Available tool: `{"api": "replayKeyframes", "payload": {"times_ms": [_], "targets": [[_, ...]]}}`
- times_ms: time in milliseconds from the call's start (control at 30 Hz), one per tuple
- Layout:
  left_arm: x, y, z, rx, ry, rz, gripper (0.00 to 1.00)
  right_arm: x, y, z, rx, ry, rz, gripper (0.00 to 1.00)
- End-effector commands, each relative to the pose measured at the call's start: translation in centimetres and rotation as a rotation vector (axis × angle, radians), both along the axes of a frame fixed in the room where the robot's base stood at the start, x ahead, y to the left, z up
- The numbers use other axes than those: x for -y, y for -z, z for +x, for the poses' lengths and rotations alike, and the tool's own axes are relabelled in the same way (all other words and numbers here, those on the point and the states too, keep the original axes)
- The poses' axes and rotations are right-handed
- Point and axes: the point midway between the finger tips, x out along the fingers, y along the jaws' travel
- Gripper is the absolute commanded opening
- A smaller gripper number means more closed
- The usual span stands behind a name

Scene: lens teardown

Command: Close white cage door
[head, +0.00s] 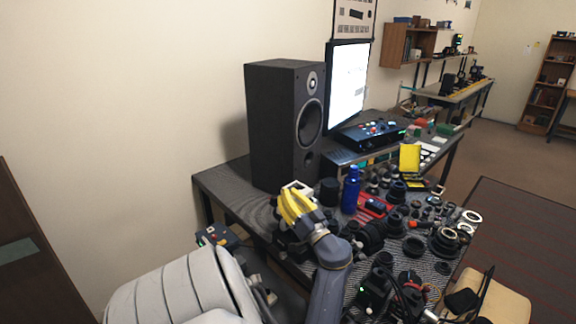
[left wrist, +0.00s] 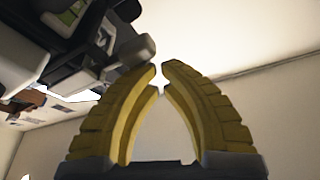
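I cannot make out a white cage or its door in either view. My left gripper (head: 297,203) has yellow fingers and is at the left front edge of the cluttered bench, in front of the black speaker. A small whitish piece shows just behind its fingers; I cannot tell what it is. In the left wrist view the curved yellow fingers (left wrist: 160,68) lean together, tips almost meeting, with nothing visible between them. A grey rounded end (left wrist: 138,50) of a dark and white assembly is close beside the left fingertip. My right gripper cannot be made out.
The bench is crowded with lens parts, a blue bottle (head: 351,190), a red tray (head: 374,205) and a yellow box (head: 410,158). The tall black speaker (head: 275,125) and a lit monitor (head: 348,82) stand at the back. The wall is left of the bench.

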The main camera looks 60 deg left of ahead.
Motion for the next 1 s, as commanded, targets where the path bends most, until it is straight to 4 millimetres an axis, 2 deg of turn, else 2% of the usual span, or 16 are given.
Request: {"api": "replayKeyframes", "payload": {"times_ms": [33, 467, 567, 1000], "targets": [[0.0, 0.7, -0.1, -0.010, -0.004, -0.013, 0.00, 0.0, 0.0, 0.0, 0.000, 0.000, 0.000, 0.74], [-0.1, 0.5, -0.2, -0.012, -0.007, -0.017, 0.00, 0.5, 0.0, -0.2, -0.003, -0.001, -0.004, 0.74], [-0.1, -0.5, -0.2, -0.010, -0.006, -0.016, 0.00, 0.4, 0.0, -0.2, -0.003, -0.001, -0.003, 0.74], [0.1, -7.7, -0.1, 0.001, -0.001, -0.004, 0.00, 0.2, 0.0, -0.2, -0.003, -0.001, -0.002, 0.74]]}}
